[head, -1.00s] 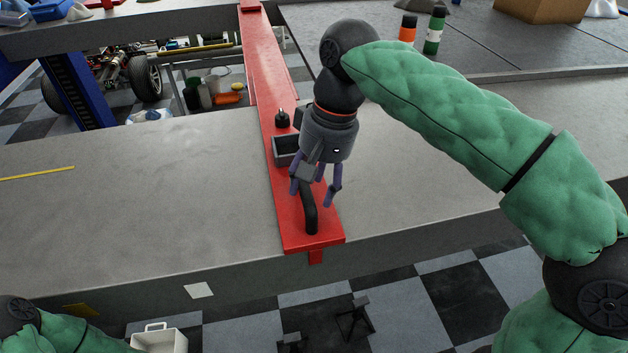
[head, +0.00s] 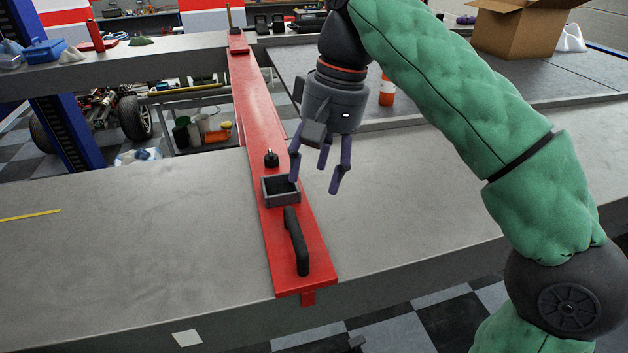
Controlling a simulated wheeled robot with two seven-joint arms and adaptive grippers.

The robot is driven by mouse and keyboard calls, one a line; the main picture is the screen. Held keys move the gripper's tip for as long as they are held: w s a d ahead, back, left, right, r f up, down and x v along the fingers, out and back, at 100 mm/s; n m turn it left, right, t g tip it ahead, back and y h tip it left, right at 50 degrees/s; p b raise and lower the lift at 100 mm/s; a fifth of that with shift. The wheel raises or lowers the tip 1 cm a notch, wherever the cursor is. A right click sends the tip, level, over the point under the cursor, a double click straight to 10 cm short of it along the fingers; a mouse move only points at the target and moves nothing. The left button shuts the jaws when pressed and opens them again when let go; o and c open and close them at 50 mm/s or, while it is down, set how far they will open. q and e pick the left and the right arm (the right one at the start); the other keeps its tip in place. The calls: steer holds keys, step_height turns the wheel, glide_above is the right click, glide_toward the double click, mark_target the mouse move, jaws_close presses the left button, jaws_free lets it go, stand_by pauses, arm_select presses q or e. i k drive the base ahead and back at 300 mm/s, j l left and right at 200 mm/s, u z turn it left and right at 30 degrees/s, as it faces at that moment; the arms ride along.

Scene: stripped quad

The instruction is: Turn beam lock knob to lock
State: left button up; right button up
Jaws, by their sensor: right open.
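The red beam (head: 242,100) lies across the gap and onto the grey bench top. A small black knob (head: 272,158) stands upright on the beam, just behind a small open grey box (head: 281,191). A black bar handle (head: 296,242) is fixed on the beam's near end. My right gripper (head: 316,182) is open and empty, with its fingers pointing down. It hangs above and to the right of the box and knob, apart from both as far as I can tell. My left gripper is out of view.
The bench top (head: 140,230) left of the beam is clear except for a yellow strip (head: 30,215). An orange-and-white bottle (head: 387,92) and a cardboard box (head: 520,30) stand at the back right. Beyond the bench is a gap with a wheeled chassis (head: 130,115).

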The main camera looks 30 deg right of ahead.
mark_target(271, 160)
steer(key=k, duration=1)
